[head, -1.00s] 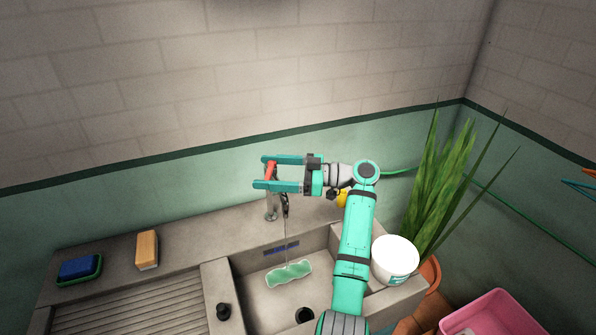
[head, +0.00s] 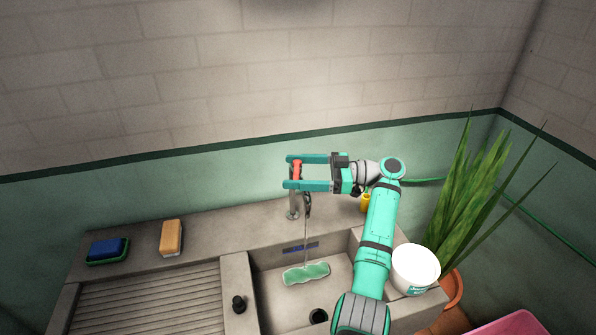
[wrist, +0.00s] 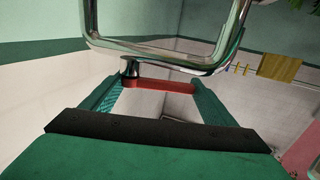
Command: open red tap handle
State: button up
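The red tap handle (head: 297,170) sits on top of the chrome tap (head: 293,208) at the back of the sink. My gripper (head: 286,171) reaches in from the right with its fingers on either side of the handle. In the wrist view, the red handle (wrist: 160,85) lies lengthwise across the gap between the teal fingers of my gripper (wrist: 160,95). The fingers are wide apart, not shut on it. The handle's right end is close to the right finger; I cannot tell if they touch. A thin stream of water (head: 305,240) falls from the spout.
A green cloth (head: 306,273) lies in the sink basin. A white bucket (head: 415,268) and a plant (head: 470,190) stand to the right. An orange sponge (head: 171,238) and a blue sponge (head: 107,248) lie on the left counter. The bent chrome spout (wrist: 165,55) passes close to the fingers.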

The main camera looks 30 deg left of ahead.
jog(key=o, duration=0.3)
jog(key=shift+d, duration=0.15)
jog(key=v, duration=1)
jog(key=shift+w+d, duration=0.2)
